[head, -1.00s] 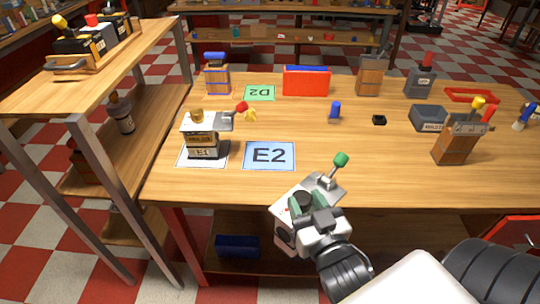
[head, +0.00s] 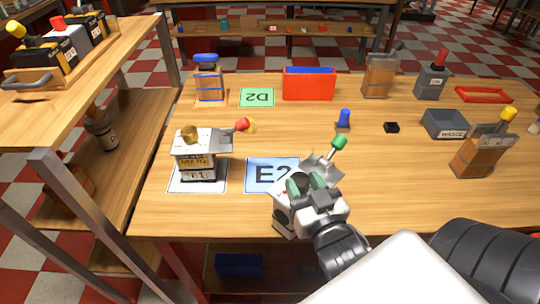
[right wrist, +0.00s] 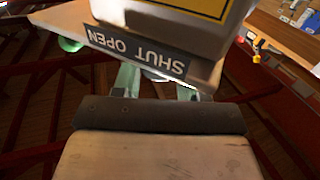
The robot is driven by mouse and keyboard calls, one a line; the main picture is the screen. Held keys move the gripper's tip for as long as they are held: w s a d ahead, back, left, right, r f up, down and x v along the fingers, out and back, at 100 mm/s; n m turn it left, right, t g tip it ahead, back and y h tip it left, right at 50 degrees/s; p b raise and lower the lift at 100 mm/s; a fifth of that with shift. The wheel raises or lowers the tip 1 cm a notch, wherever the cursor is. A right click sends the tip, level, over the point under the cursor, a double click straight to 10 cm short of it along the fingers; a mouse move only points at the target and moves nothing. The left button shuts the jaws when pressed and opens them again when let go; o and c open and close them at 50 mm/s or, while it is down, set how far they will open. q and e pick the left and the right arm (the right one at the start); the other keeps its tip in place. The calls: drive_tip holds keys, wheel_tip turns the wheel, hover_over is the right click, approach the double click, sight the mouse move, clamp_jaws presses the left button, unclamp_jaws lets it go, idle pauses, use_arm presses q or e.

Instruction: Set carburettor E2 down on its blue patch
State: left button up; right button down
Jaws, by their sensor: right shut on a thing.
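In the right wrist view the held carburettor (right wrist: 140,45) shows a "SHUT OPEN" plate between the fingers. My left gripper is not in view.
Carburettor E1 (head: 197,165) stands on its white patch just left of the blue patch, its red-knobbed lever (head: 242,124) pointing right. Behind are a green D2 patch (head: 257,98), a blue-and-red bin (head: 309,84) and a small blue object (head: 343,119). The central tabletop is mostly clear.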

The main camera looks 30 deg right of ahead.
sight(296, 170)
drive_tip(key=shift+b+x, duration=0.85)
drive_tip(key=shift+x, duration=1.05)
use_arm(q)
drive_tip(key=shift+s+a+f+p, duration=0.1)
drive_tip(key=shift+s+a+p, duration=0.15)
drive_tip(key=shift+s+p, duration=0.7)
use_arm(e)
drive_tip(key=f+x, duration=0.1)
drive_tip(key=x, duration=1.2)
drive_tip(key=shift+f, duration=0.2)
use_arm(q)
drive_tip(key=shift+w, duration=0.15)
use_arm(e)
drive_tip(key=shift+w+f, duration=0.1)
drive_tip(key=c, duration=0.6)
unclamp_jaws()
